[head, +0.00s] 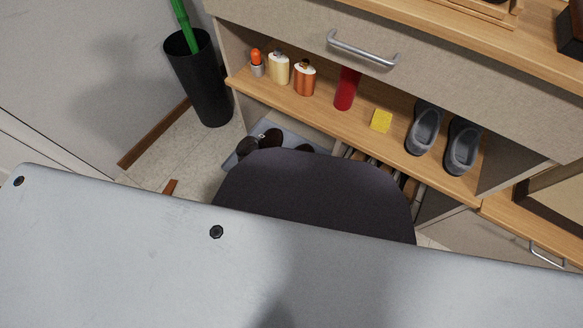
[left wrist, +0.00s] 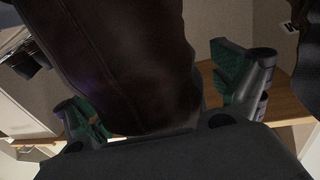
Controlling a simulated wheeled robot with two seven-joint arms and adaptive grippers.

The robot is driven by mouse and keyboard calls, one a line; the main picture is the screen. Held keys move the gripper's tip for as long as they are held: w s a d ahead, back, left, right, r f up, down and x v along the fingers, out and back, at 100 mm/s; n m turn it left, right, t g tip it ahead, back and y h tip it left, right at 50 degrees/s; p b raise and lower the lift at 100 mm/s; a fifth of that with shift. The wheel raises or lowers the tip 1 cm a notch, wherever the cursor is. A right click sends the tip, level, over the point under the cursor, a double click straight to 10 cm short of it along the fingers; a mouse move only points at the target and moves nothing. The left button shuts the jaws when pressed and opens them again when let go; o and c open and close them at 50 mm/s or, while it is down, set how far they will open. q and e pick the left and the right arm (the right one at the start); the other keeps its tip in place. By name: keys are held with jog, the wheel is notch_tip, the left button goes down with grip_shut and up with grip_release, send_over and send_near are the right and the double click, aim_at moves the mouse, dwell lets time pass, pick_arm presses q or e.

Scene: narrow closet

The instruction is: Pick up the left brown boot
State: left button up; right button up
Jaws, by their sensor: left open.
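In the left wrist view a dark brown leather boot (left wrist: 125,60) fills the middle, its surface close to the camera. My left gripper (left wrist: 152,92) is open, with one green-padded finger on each side of the boot. The right finger looks apart from the leather; whether the left finger touches it I cannot tell. In the head view small dark shapes (head: 270,137), perhaps boot tops, show on a blue-grey mat (head: 290,134) below the shelf. Most of that area is hidden by my own body. My right gripper is not in view.
A wooden shelf (head: 281,101) holds several bottles, a red cylinder (head: 346,90), a yellow block (head: 381,120) and grey shoes (head: 462,146). A drawer with a metal handle (head: 362,50) is above. A black bin (head: 199,80) stands left. Another dark brown thing (left wrist: 308,35) is at the wrist view's right edge.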

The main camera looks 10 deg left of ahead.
pick_arm(q)
jog(key=shift+w+d, duration=0.15)
jog(key=shift+w, duration=0.1)
dwell(0.3)
jog(key=c, duration=2)
jog(key=shift+r, duration=0.2)
